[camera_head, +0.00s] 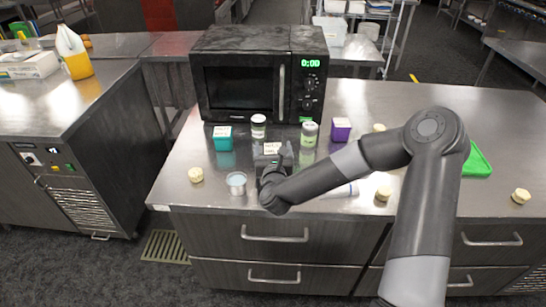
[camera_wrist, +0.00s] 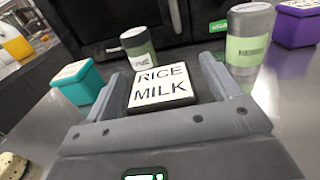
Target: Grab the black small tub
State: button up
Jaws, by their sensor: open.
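The black small tub (camera_wrist: 162,88) has a white top label reading RICE MILK. In the wrist view it sits between the two fingers of my gripper (camera_wrist: 160,68), which are apart on either side of it. I cannot tell whether either finger touches it. In the head view the tub's pale label (camera_head: 271,148) shows just beyond my gripper (camera_head: 270,163), on the steel counter in front of the microwave. My wrist hides most of the tub's body there.
A teal tub (camera_head: 222,139) stands left and a purple tub (camera_head: 341,130) right. Two labelled jars, one dark-lidded (camera_head: 258,127) and one green-labelled (camera_head: 309,133), stand behind. The black microwave (camera_head: 262,80) is at the back. A metal can (camera_head: 236,184) stands close on the left.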

aim_at(275, 149)
jog(key=shift+c, duration=0.3)
jog(key=c, duration=1.1)
jog(key=shift+r, duration=0.15)
jog(key=r, duration=0.4)
jog(key=shift+d+r, duration=0.15)
jog(key=shift+d, duration=0.1)
jog(key=s+d+r, duration=0.1)
jog(key=d+r, duration=0.1)
jog(key=d, duration=0.1)
jog(key=s+d+r, duration=0.1)
jog(key=d+r, duration=0.1)
jog(key=d, duration=0.2)
jog(key=s+d+r, duration=0.1)
jog(key=d+r, duration=0.1)
jog(key=d, duration=0.1)
jog(key=shift+d+r, duration=0.2)
jog(key=shift+d, duration=0.2)
